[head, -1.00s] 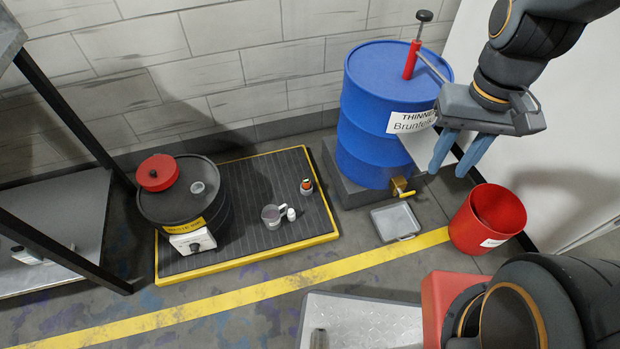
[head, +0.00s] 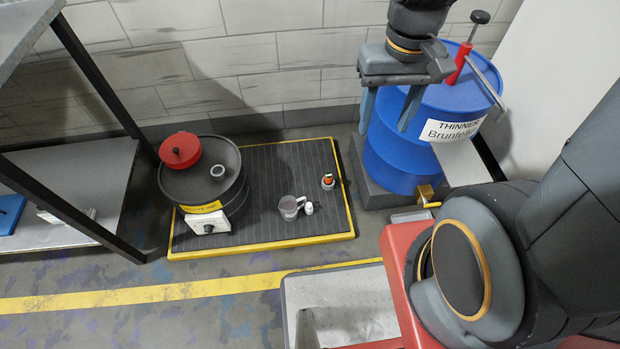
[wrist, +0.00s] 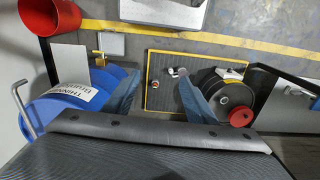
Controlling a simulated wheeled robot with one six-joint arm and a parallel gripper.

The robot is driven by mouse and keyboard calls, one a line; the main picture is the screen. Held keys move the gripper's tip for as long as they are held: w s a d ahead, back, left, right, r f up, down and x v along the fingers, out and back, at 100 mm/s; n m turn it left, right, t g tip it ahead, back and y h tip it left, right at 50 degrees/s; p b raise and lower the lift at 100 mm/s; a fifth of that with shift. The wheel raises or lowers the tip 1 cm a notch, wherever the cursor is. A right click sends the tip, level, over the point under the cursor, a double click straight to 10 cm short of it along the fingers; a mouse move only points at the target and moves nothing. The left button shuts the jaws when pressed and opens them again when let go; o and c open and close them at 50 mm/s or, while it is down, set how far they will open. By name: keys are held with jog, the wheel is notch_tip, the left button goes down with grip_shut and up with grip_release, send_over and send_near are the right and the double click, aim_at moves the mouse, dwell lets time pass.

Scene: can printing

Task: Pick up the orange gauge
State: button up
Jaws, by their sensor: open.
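A small piece with an orange part (head: 328,179) stands near the right edge of the black ribbed mat (head: 262,170). It looks like the orange gauge, but it is too small to make out fully. It seems to sit in or on a pale round base. In the wrist view it is a tiny spot (wrist: 154,84) on the mat, between my fingers. My gripper (head: 386,128) is open and empty, its blue fingers pointing down. It is above and to the right of the gauge in the head view, well clear of it.
A mug (head: 290,207) and a small white bottle (head: 309,208) stand left of the gauge. A black drum with a red lid (head: 180,150) fills the mat's left side. The blue thinner barrel (head: 395,165) with a tap stands to the right. A red bin (wrist: 52,15) shows in the wrist view.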

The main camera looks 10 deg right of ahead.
jog(key=w+f+m+b, duration=0.4)
jog(key=w+f+b, duration=0.7)
jog(key=f, duration=0.4)
jog(key=m+b, duration=1.1)
jog(key=b, duration=1.5)
send_over(329, 175)
notch_tip(329, 175, down, 52)
jog(key=shift+s+a+f, duration=0.15)
jog(key=shift+f, duration=0.05)
jog(key=shift+f+b, duration=1.8)
jog(key=shift+f, duration=1.25)
jog(key=c, duration=1.2)
